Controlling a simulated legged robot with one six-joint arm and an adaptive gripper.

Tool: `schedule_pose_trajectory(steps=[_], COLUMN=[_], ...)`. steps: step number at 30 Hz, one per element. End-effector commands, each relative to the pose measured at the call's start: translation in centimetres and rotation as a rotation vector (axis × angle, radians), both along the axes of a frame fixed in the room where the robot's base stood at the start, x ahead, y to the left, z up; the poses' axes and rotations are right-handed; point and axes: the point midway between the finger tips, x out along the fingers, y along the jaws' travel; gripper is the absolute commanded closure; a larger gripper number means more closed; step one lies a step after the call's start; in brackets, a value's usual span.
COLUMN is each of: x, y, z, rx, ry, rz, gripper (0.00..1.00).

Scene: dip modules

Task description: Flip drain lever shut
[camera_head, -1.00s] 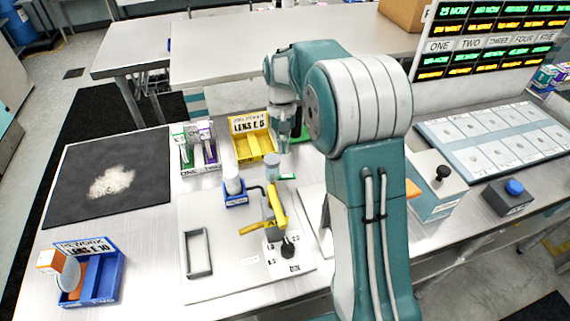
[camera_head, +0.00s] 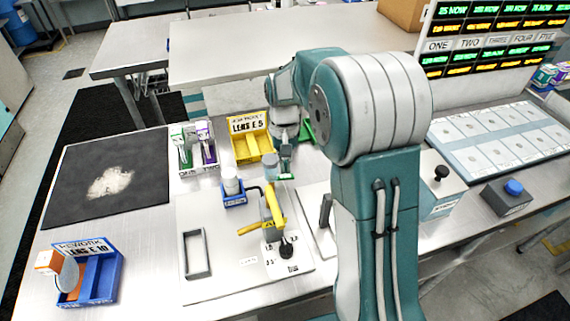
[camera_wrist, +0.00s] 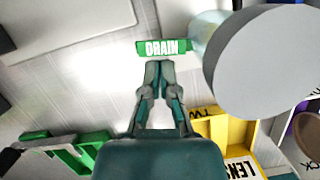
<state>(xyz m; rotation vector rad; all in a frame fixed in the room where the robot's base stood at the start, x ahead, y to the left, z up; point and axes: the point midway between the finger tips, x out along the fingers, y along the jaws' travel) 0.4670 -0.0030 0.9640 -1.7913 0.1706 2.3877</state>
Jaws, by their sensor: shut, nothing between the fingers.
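The drain lever shows in the wrist view as a green tag (camera_wrist: 162,47) reading DRAIN, beside a pale cylinder with a round grey top (camera_wrist: 268,62). In the head view the green tag (camera_head: 286,177) is small, at the right foot of the cylinder (camera_head: 270,166). My gripper (camera_wrist: 158,66) is shut and empty. Its fingertips are just below the tag in the wrist view; I cannot tell whether they touch it. In the head view my gripper (camera_head: 286,160) is above the tag, and the lever's pivot is not clear.
A yellow bin (camera_head: 241,147) stands behind the cylinder, with a green bin (camera_wrist: 62,158) close by. A blue holder with a white cup (camera_head: 231,183) and a yellow-handled device (camera_head: 270,212) are in front. A dark mat (camera_head: 75,190) lies at left.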

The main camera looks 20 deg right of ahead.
Motion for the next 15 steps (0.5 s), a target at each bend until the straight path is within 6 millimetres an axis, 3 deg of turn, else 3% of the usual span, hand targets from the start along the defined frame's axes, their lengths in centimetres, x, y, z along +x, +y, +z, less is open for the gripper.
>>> schedule_pose_trajectory(steps=[15], x=[-0.40], y=[-0.25], z=[-0.01], rx=[0.000], ry=[0.000], rz=[-0.089], gripper=[1.00])
